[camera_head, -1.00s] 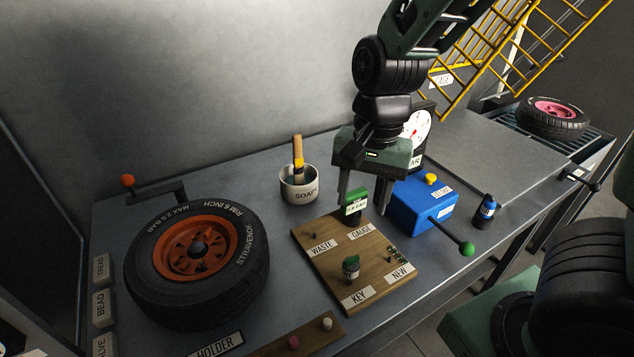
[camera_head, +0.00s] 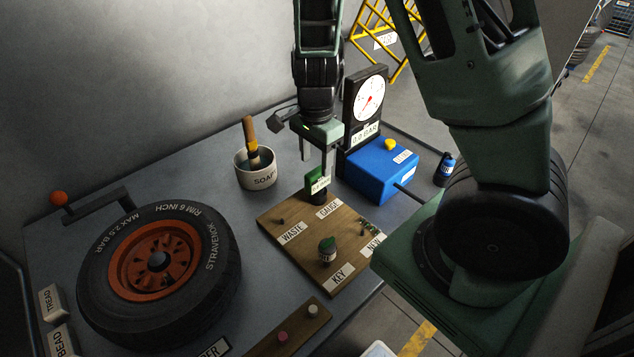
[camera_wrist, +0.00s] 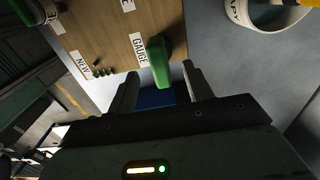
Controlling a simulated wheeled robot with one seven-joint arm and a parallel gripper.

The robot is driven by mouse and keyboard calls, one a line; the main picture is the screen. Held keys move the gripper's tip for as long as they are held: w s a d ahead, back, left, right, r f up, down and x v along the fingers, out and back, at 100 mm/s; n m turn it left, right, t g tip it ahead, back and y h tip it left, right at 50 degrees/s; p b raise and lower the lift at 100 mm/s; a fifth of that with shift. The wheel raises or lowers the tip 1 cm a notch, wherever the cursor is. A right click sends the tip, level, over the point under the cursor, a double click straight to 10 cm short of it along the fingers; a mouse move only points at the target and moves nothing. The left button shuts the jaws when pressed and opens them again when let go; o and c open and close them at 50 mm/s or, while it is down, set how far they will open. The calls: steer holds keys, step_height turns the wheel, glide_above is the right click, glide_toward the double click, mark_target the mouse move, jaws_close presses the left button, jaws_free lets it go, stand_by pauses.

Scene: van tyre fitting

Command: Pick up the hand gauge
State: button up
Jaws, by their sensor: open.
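The hand gauge (camera_head: 317,180) is a small green-topped block with a pale face, standing upright on the wooden board (camera_head: 291,266) by the GAUGE label. It also shows in the wrist view as a green block (camera_wrist: 158,62). My gripper (camera_head: 316,168) is open, its fingers pointing down around or just above the gauge's top in the head view. In the wrist view the green block stands ahead of the two fingertips, near the middle of the gap. I cannot tell whether either finger touches it.
A dark key piece (camera_head: 327,252) stands on the board. The soap pot (camera_head: 256,174) with a brush is behind left, the blue box (camera_head: 378,172) and dial (camera_head: 366,98) to the right. The tyre (camera_head: 160,262) fills the left. A blue bottle (camera_head: 445,170) stands far right.

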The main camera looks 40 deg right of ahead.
mark_target(318, 180)
steer(key=shift+s+d+f+b, duration=0.1)
steer(key=shift+d+f+b, duration=0.05)
steer(key=shift+f, duration=1.6)
steer(key=shift+d+f+b, duration=0.1)
steer(key=shift+f+b, duration=0.05)
steer(key=shift+f, duration=1.55)
steer(key=shift+c, duration=0.3)
jaws_close()
